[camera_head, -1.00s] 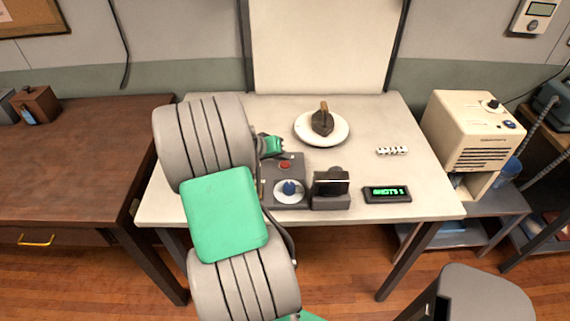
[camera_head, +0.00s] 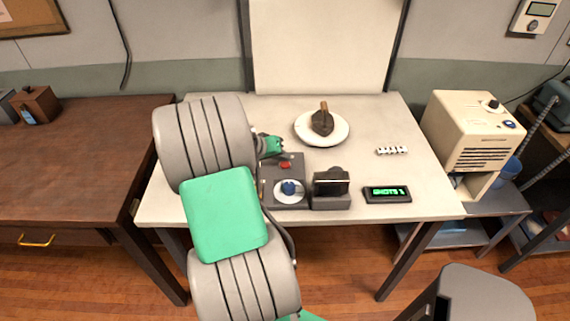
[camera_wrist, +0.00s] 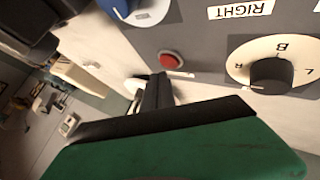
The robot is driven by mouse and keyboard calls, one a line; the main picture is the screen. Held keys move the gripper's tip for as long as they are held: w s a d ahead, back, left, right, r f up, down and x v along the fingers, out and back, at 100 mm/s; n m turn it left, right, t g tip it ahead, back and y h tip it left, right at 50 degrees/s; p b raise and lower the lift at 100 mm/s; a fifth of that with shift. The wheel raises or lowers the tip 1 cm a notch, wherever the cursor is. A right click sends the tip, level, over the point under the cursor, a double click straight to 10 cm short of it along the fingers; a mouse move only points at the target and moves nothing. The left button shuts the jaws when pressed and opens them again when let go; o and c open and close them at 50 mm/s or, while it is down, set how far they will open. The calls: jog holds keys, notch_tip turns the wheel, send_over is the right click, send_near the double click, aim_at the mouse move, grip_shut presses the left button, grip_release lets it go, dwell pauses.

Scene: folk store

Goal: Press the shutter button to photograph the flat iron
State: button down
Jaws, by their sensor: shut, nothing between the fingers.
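The dark flat iron (camera_head: 322,121) with a brown handle stands on a round white plate (camera_head: 338,136) at the table's middle. A grey control box (camera_head: 268,198) has a red button (camera_head: 285,165) and a blue knob (camera_head: 289,187). The wrist view shows the red button (camera_wrist: 171,61) close to my fingertips, apparently with a small gap. My gripper (camera_wrist: 157,88) is shut and empty. In the head view my arm hides most of it, left of the button. A dark camera (camera_head: 331,188) stands right of the box. A display (camera_head: 387,194) reads SHOTS 1 in green.
A white backdrop (camera_head: 325,50) rises behind.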

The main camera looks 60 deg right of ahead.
aim_at(283, 165)
jog(key=shift+f+b, duration=0.4)
jog(key=shift+f+b, duration=0.4)
jog(key=shift+f, duration=0.1)
dwell(0.5)
jog(key=shift+r, duration=0.1)
jog(key=shift+r+p, duration=0.6)
jog(key=shift+r, duration=0.2)
jog(key=shift+r+p, duration=1.65)
jog(key=shift+r, duration=0.85)
